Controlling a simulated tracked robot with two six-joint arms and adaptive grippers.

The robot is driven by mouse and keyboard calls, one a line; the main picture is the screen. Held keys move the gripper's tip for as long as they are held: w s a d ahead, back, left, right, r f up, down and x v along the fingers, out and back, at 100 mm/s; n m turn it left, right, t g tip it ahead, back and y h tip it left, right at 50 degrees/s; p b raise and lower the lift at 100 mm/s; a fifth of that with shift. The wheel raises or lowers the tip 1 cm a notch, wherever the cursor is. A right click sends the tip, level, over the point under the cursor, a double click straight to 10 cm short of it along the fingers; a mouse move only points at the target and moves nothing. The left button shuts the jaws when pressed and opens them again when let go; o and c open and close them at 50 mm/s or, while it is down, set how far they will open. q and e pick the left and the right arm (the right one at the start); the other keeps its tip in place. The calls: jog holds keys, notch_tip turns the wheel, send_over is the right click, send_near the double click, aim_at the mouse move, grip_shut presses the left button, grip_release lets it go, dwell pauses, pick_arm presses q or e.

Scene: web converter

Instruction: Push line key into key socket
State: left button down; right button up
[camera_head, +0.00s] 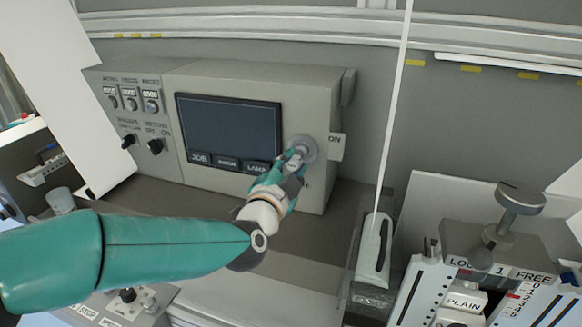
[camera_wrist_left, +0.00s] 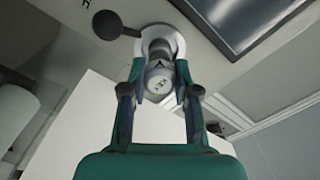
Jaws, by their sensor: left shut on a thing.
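My left gripper (camera_head: 292,161) is shut on the line key at the right end of the grey control box. In the left wrist view the gripper (camera_wrist_left: 161,75) holds the key (camera_wrist_left: 159,78), a short grey cylinder with dark marks on its end, between its two fingers. The key socket (camera_head: 307,147) is a round grey plate on the box front, and it also shows in the left wrist view as a pale ring (camera_wrist_left: 176,45). The key lies against or within the ring. How deep it sits is hidden. My right gripper is not in view.
The control box (camera_head: 335,100) carries a dark screen (camera_head: 228,128), with buttons below and knobs at left. An "ON" label (camera_head: 336,147) is right of the socket. A white cord (camera_head: 394,110) hangs right of the box. A clamp device (camera_head: 490,240) stands at lower right.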

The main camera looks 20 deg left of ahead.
pick_arm(q)
jog(key=shift+w, duration=0.15)
jog(key=c, duration=0.8)
grip_release()
jog(key=s, duration=1.2)
jog(key=shift+a, duration=0.1)
